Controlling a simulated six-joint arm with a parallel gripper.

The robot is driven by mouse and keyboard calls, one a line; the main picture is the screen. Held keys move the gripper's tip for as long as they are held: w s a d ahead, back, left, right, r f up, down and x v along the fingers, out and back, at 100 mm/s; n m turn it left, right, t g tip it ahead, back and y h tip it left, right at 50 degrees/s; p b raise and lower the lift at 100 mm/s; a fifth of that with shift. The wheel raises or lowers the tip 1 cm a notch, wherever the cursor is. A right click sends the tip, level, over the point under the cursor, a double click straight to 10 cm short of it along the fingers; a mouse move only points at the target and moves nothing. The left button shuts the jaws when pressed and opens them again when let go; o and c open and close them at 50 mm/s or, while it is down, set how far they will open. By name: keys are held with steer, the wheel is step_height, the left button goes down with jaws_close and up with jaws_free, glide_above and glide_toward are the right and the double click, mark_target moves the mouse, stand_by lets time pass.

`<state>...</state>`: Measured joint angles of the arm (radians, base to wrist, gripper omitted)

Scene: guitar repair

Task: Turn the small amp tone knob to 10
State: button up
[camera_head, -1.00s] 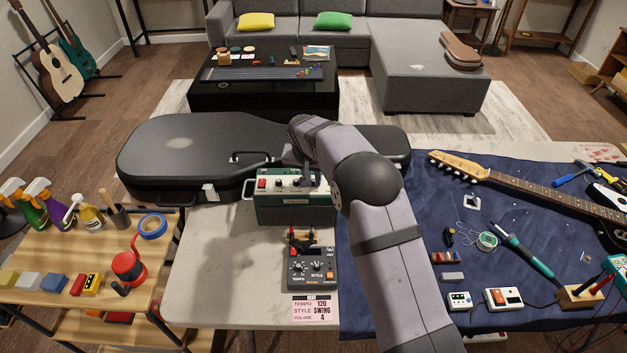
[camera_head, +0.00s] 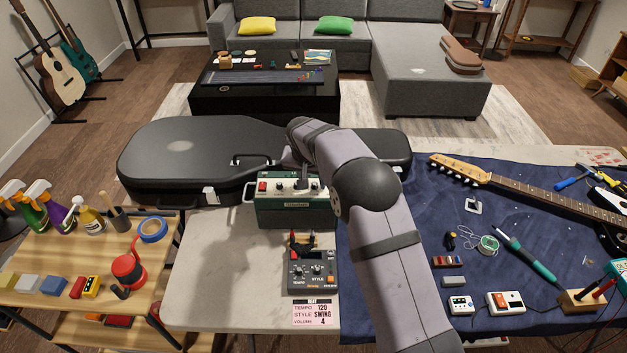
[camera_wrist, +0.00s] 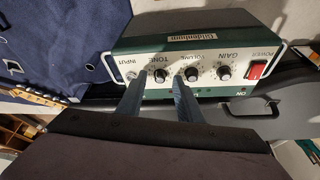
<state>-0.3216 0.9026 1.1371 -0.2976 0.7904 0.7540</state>
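The small amp (camera_head: 295,214) is a dark green box with a pale control panel, standing in front of the black case. In the wrist view the amp (camera_wrist: 215,43) appears upside down, with its knobs in a row. The white-marked black tone knob (camera_wrist: 160,75) lies between the input jack and the volume knob (camera_wrist: 191,74). My gripper (camera_wrist: 160,77) is open, its two fingers pointing at the panel on either side of the tone knob. I cannot tell whether they touch it. In the head view my arm hides most of the gripper and the tone knob.
The gain knob (camera_wrist: 223,73) and red power switch (camera_wrist: 256,69) sit further along the panel. A drum machine (camera_head: 312,272) and a card reading tempo 120, style swing, volume 4 (camera_head: 316,313) lie in front of the amp. The black guitar case (camera_head: 190,150) is behind it.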

steer(key=shift+r, duration=0.15)
steer(key=b+v, duration=0.2)
steer(key=v, duration=0.5)
stand_by(0.5)
